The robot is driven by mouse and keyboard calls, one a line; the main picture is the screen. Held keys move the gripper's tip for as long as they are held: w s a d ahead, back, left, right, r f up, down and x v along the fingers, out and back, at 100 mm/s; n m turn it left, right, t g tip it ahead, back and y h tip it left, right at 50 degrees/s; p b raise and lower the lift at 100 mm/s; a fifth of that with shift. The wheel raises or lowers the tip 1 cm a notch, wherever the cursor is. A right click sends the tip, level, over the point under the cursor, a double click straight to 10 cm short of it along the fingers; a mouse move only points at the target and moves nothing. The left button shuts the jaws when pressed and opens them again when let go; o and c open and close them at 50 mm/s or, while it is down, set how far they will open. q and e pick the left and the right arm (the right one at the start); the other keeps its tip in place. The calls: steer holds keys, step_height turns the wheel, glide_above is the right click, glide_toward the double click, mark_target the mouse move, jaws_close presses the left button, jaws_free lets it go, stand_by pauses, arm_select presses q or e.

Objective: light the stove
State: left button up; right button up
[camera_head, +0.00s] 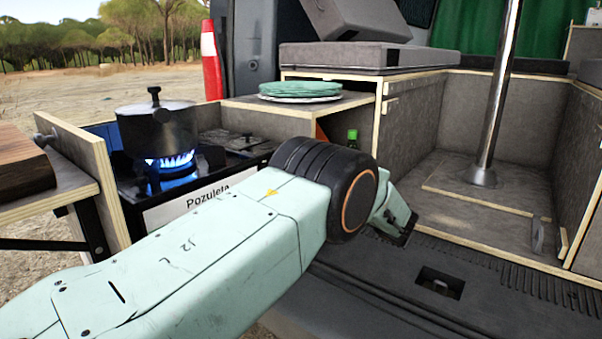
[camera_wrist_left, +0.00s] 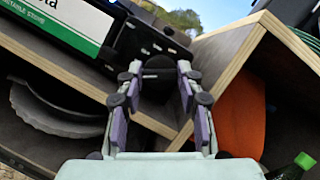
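The black camping stove (camera_head: 128,188) stands in the van's side unit, with a white label on its front. A blue flame (camera_head: 172,166) burns under a dark lidded pot (camera_head: 157,128). My left arm crosses in front of the stove, and its wrist hides the stove's right front corner in the head view. In the left wrist view my left gripper (camera_wrist_left: 159,72) has its fingers apart, pointing at the stove front (camera_wrist_left: 146,42). A dark round knob-like part (camera_wrist_left: 158,78) shows between the fingertips; I cannot tell whether they touch it. My right gripper is not in view.
Green plates (camera_head: 300,88) sit on a wooden shelf right of the stove. A green-capped bottle (camera_head: 352,137) and an orange object (camera_wrist_left: 242,115) are in the compartment below. A wooden board (camera_head: 22,165) lies at left. A metal post (camera_head: 497,90) stands at right.

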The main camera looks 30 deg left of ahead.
arm_select(q)
steer(key=shift+o, duration=0.9)
steer(key=shift+a, duration=0.1)
step_height(320, 180, up, 10)
